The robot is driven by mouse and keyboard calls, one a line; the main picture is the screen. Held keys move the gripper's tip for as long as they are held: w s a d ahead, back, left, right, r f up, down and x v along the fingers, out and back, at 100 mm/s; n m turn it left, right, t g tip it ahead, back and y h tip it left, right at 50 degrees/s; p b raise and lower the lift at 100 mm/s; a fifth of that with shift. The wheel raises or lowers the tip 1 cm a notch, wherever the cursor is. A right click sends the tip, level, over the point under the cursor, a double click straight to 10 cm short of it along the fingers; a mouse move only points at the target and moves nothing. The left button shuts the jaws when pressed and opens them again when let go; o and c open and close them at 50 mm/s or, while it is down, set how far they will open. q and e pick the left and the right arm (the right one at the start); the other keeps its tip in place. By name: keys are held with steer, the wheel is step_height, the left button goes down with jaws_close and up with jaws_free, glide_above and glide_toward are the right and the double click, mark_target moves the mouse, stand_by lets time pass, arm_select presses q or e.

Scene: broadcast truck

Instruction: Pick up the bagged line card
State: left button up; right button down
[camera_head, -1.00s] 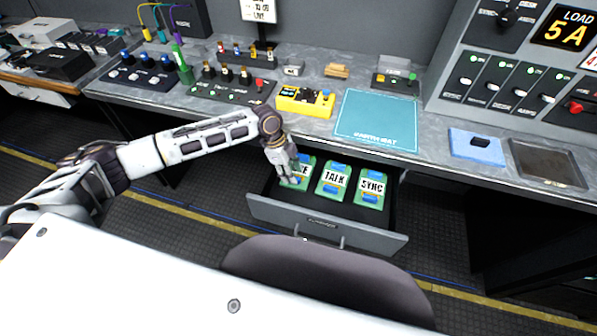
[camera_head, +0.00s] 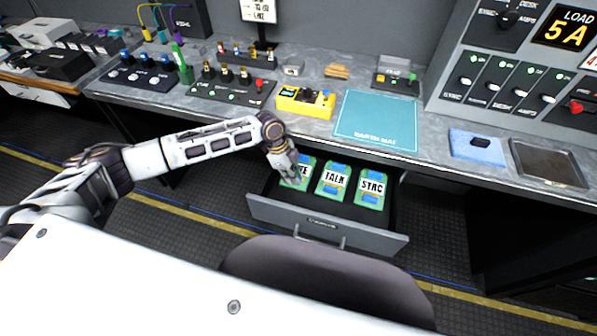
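Three green cards with white labels lie in a row in an open drawer (camera_head: 322,225) under the desk. The left card (camera_head: 306,165) is partly hidden by my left gripper, and only the end of its label shows, seemingly "E". The middle card (camera_head: 333,182) reads TALK and the right card (camera_head: 371,188) reads SYNC. My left gripper (camera_head: 290,183) points down at the left card, over its left side. I cannot tell whether its fingers touch or hold the card. Which card is bagged is not clear. My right gripper is not in view.
The desk above holds a teal mat (camera_head: 377,120), a yellow tester (camera_head: 305,102), a blue pad (camera_head: 476,146) and a dark tray (camera_head: 547,163). The drawer front and desk edge border the cards. A dark rounded shape (camera_head: 320,275) is in front of the drawer.

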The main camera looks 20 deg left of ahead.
arm_select(q)
jaws_close()
steer(key=shift+r, duration=0.15)
